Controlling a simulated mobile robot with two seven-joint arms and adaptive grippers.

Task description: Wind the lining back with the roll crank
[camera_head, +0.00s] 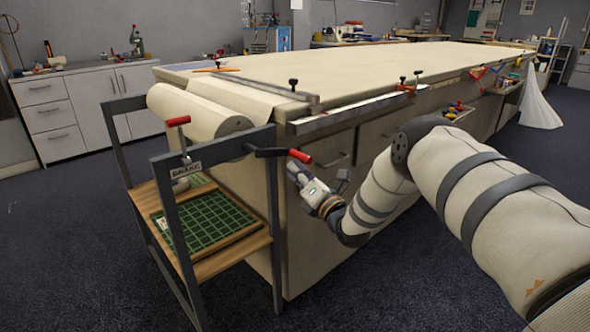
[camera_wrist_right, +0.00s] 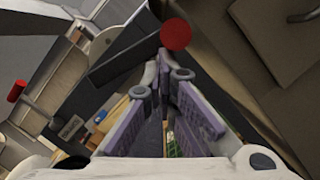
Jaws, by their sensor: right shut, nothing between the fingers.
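The roll crank (camera_head: 268,152) is a dark arm with a red knob on the right end of the grey roll stand. The cream lining roll (camera_head: 235,125) lies across the stand, and its cloth runs up onto the long table. My right gripper (camera_head: 292,168) is just below the red knob, shut and empty. In the right wrist view, the red knob (camera_wrist_right: 175,34) sits just beyond the fingertips (camera_wrist_right: 168,62); I cannot tell if they touch. A brake lever (camera_head: 178,122) with a red handle stands above a "BRAKE" label. My left gripper is out of view.
The long table (camera_head: 400,62) has a metal rail with clamps along its near edge. The stand's wooden shelf (camera_head: 245,240) holds a green gridded mat. Drawers line the table's side close to my right arm. Open dark floor lies in front.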

